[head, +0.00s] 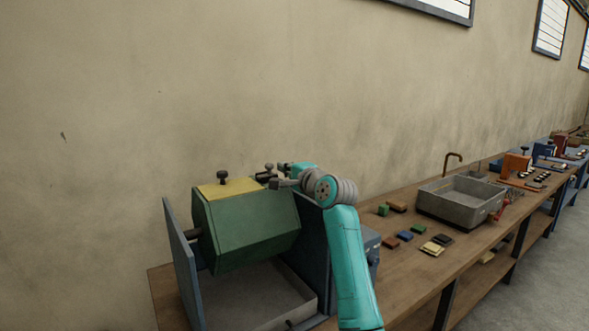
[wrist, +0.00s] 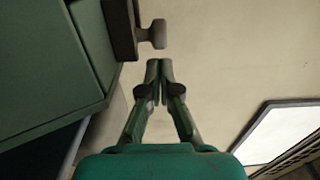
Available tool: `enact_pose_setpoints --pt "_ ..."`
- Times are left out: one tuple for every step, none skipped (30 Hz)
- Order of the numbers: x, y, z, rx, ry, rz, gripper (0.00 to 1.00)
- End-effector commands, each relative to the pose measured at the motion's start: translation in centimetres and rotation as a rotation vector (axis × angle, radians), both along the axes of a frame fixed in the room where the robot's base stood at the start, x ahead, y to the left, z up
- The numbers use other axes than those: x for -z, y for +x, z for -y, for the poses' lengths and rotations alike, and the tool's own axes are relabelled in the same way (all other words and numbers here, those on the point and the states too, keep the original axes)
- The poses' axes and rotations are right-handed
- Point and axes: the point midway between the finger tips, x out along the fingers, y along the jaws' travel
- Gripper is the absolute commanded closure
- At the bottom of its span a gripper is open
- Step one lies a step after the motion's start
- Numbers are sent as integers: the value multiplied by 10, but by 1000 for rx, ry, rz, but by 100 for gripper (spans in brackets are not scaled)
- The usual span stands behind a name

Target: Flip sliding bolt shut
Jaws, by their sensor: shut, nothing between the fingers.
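A green many-sided drum (head: 248,230) with a yellow panel (head: 230,188) on top is mounted in a blue-grey frame. Small dark hardware, which looks like the sliding bolt (head: 265,176), sits at the panel's right end. In the wrist view a dark brown bar (wrist: 122,32) with a stubby knob (wrist: 155,34) stands at the edge of the green drum (wrist: 45,60). My gripper (wrist: 160,64) is shut and empty, its fingertips just below the knob in the picture, with a small gap showing. In the head view my gripper (head: 276,183) is beside the bolt, and its fingers are hard to make out.
A black knob (head: 223,176) stands up from the yellow panel. A shallow tray (head: 262,300) lies under the drum. Several small coloured blocks (head: 405,236) and a grey sink (head: 460,198) are on the wooden bench to the right. The wall is behind.

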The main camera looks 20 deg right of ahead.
Motion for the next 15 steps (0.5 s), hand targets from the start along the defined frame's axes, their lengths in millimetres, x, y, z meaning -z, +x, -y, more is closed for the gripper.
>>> enact_pose_setpoints --pt "0 0 -3 0 0 0 100" --pt "0 0 -4 0 0 0 100" --pt "0 0 -6 0 0 0 100" --pt "0 0 -6 0 0 0 100" --pt "0 -1 -7 0 0 0 100" --pt "0 -1 -7 0 0 0 100" --pt "0 -1 -7 0 0 0 100" --pt "0 -1 -7 0 0 0 100" --pt "0 0 -7 0 0 0 100" --pt "0 0 -7 0 0 0 100" --pt "0 -1 -7 0 0 0 100" --pt "0 -1 -7 0 0 0 100" --pt "0 -1 -7 0 0 0 100" --pt "0 -1 -7 -1 0 0 100" --pt "0 -1 -9 -1 0 0 100"
